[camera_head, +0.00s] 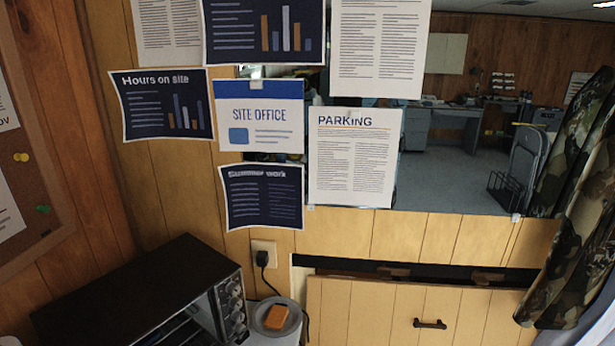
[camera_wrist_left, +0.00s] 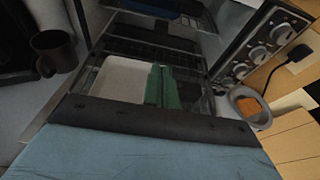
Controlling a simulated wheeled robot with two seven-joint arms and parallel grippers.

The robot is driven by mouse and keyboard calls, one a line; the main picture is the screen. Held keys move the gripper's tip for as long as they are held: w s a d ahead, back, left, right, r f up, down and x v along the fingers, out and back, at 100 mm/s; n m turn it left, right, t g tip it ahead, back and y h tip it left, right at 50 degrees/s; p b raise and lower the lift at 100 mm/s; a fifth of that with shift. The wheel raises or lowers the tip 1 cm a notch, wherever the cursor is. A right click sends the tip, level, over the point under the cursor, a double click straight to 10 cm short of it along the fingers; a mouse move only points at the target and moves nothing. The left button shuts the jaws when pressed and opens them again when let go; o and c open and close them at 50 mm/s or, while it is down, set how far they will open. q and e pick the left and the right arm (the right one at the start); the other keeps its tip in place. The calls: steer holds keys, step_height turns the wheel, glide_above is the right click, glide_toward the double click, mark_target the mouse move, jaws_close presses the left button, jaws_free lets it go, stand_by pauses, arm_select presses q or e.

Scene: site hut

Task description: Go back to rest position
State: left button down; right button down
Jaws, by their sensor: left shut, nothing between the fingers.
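My left gripper (camera_wrist_left: 164,72) shows in the left wrist view. Its two green fingers are together with nothing between them, and its dark bar and blue housing fill the bottom of the picture. The fingers show in front of the toaster oven, over a pale flat surface; I cannot tell how far above it they are. In the head view neither of my arms shows, and my right gripper is not in view.
The dark toaster oven (camera_head: 140,290) stands at lower left, its knobs (camera_wrist_left: 268,42) on the right. Beside it, a grey plate (camera_head: 262,326) holds an orange sponge (camera_head: 276,317). A dark mug (camera_wrist_left: 56,53) stands left of the oven. A plug (camera_head: 262,259) and cord are behind.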

arm_select(q)
steer(key=b+x, duration=0.1)
steer(key=x, duration=1)
steer(key=shift+w+a+r+b, duration=0.1)
steer(key=shift+w+a+b, duration=0.1)
steer(key=shift+a+b, duration=0.15)
steer(key=shift+w+a, duration=0.4)
steer(key=shift+a, duration=0.15)
